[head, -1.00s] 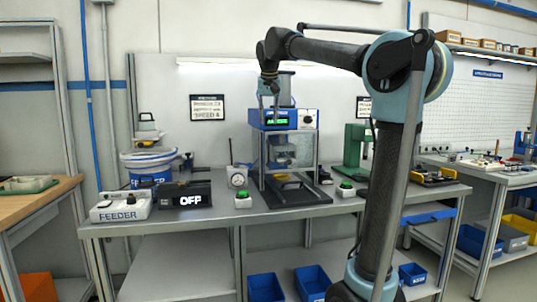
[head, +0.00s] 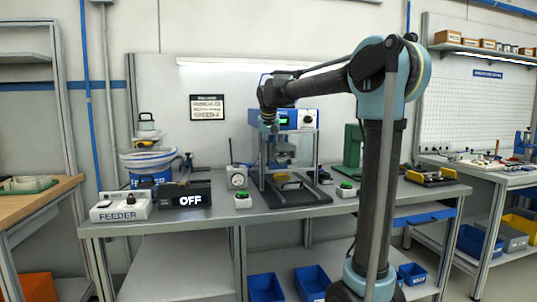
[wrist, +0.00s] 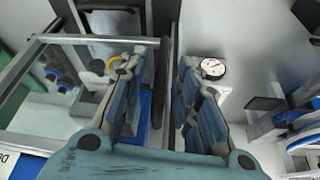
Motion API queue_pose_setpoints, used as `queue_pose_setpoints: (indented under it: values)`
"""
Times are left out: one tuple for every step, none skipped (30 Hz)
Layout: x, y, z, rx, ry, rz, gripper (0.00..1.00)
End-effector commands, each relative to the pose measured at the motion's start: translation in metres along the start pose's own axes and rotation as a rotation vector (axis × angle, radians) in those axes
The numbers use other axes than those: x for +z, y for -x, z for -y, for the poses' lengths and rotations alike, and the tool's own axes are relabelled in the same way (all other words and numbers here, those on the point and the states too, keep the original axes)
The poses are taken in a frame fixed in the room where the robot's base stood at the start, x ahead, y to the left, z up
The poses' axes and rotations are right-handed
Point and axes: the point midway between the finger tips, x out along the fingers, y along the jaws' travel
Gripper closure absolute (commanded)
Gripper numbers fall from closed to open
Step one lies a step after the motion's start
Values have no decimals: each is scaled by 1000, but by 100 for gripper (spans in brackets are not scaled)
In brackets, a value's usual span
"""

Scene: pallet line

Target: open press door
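The press (head: 296,119) stands mid-bench, with a blue head, a small green display and a metal frame below. My gripper (head: 271,128) hangs in front of its upper left side, small and dark in the head view. In the wrist view, my gripper's (wrist: 163,75) two blue-grey fingers are apart, with a dark upright bar (wrist: 164,95), apparently the press door's handle, showing between them. Narrow gaps seem to show beside the bar; contact cannot be told. The metal door frame (wrist: 95,39) with a clear panel runs left from the bar. The door looks closed.
A dial gauge (head: 238,180) stands left of the press, and it also shows in the wrist view (wrist: 213,69). Green buttons (head: 243,198) sit on the bench front. The feeder (head: 120,207) and an OFF display are left; a green fixture (head: 353,145) is right.

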Motion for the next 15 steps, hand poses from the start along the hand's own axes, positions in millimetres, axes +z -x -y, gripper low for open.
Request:
queue_pose_setpoints:
  values:
    - [0,-4,0,0,0,0,70]
    - [0,-5,0,0,0,0,70]
    - [0,-7,0,0,0,0,70]
    - [0,-8,0,0,0,0,70]
    - [0,-9,0,0,-1,0,70]
    - [0,-10,0,0,-1,0,70]
    - [0,-10,0,0,-1,0,70]
    - [0,-10,0,0,-1,0,70]
    - [0,-10,0,0,-1,0,70]
    - [0,-10,0,0,-1,0,70]
    - [0,-10,0,0,-1,0,70]
    - [0,-10,0,0,-1,0,70]
    - [0,-10,0,0,-1,0,70]
    - [0,-10,0,0,-1,0,77]
    - [0,-10,0,0,-1,0,86]
